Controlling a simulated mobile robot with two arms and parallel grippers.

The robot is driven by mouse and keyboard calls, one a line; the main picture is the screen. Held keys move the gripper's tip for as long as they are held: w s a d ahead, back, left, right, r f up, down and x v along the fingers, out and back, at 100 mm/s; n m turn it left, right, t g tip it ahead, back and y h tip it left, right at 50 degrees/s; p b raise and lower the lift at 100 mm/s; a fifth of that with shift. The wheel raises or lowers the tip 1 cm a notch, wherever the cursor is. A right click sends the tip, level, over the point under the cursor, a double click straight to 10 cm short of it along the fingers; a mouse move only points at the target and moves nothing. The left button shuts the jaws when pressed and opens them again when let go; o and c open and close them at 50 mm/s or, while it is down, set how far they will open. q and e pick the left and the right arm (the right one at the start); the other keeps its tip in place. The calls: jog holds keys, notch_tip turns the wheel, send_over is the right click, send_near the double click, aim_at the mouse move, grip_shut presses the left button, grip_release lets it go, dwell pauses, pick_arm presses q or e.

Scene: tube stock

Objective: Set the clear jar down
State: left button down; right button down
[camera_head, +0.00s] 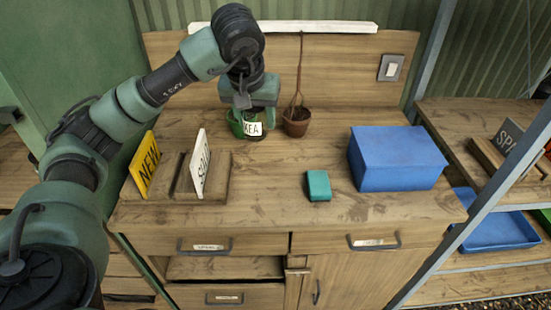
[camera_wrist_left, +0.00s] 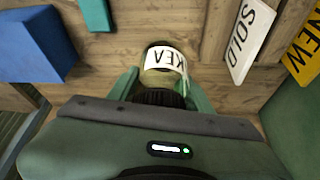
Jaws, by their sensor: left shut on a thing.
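The clear jar (camera_wrist_left: 160,78) has a white label with black letters, partly cut off from view. My left gripper (camera_head: 252,115) is shut around the jar, with one finger on each side in the left wrist view (camera_wrist_left: 162,88). In the head view the jar's label (camera_head: 253,129) shows just below the gripper, over the back left part of the wooden worktop (camera_head: 265,170). I cannot tell whether the jar's base touches the wood. My right gripper is not in view.
A yellow NEW sign (camera_head: 144,166) and a white sign (camera_head: 199,165) stand front left. A teal block (camera_head: 318,186) and blue box (camera_head: 395,160) are right.

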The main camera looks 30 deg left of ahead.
pick_arm(q)
notch_tip(320, 180, down, 18)
jog(key=p, duration=0.2)
jog(key=shift+d+f+p, duration=0.15)
jog(key=shift+f+p, duration=0.1)
jog(key=shift+p, duration=0.1)
jog(key=shift+f, duration=0.1)
jog(key=shift+f, duration=0.1)
jog(key=shift+f+b, duration=0.1)
jog(key=shift+b, duration=0.2)
jog(key=c, duration=0.6)
grip_release()
jog(key=shift+r+p, duration=0.3)
jog(key=shift+r, duration=0.05)
jog(key=b+v, duration=0.1)
jog(key=v, duration=1)
jog(key=shift+s+r+b, duration=0.1)
jog(key=shift+r+b, duration=0.3)
